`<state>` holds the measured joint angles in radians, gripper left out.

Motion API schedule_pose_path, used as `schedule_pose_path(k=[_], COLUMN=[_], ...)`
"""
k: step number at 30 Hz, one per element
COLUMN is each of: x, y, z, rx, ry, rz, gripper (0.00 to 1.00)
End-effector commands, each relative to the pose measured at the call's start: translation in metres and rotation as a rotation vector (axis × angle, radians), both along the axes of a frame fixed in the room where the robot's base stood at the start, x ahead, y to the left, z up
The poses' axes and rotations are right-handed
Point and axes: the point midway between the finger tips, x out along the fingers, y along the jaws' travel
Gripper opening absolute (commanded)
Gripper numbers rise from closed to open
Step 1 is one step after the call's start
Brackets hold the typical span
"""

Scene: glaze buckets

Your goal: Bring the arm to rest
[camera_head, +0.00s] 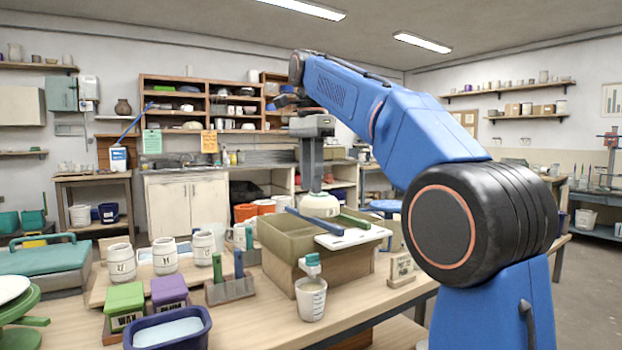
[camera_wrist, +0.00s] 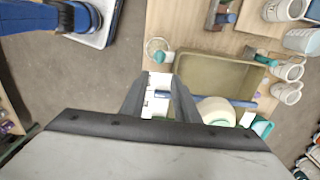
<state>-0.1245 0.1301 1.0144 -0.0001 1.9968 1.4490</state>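My gripper (camera_head: 312,188) points down above an olive bin (camera_head: 283,246) on the wooden table. Its two fingers stand apart in the wrist view (camera_wrist: 160,82), with nothing seen clasped between them. A white slab (camera_wrist: 157,104) with a blue piece shows in the gap, lower down. A cream rounded vessel (camera_head: 318,206) is just below the fingertips in the head view; in the wrist view it sits right of the fingers (camera_wrist: 215,112). I cannot tell whether the fingers touch it. My blue arm reaches forward and bends down at the wrist.
A blue bar (camera_head: 313,224) and a white slab (camera_head: 352,238) lie across the bin. A measuring cup (camera_head: 311,300) stands in front. White jars (camera_head: 165,257), green (camera_head: 125,303) and purple (camera_head: 169,290) boxes and a navy tub (camera_head: 168,333) crowd the left.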

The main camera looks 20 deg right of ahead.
Motion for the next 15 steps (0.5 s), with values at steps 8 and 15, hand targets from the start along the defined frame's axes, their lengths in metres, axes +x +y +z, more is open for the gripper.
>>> schedule_pose_path(k=[8,15], x=[-0.0002,-0.0068], y=[0.0000,-0.0024], z=[0.0027,-0.0005], rx=[0.000,0.001], ry=[-0.001,-0.008], rz=[0.000,0.026], gripper=[0.28,0.28])
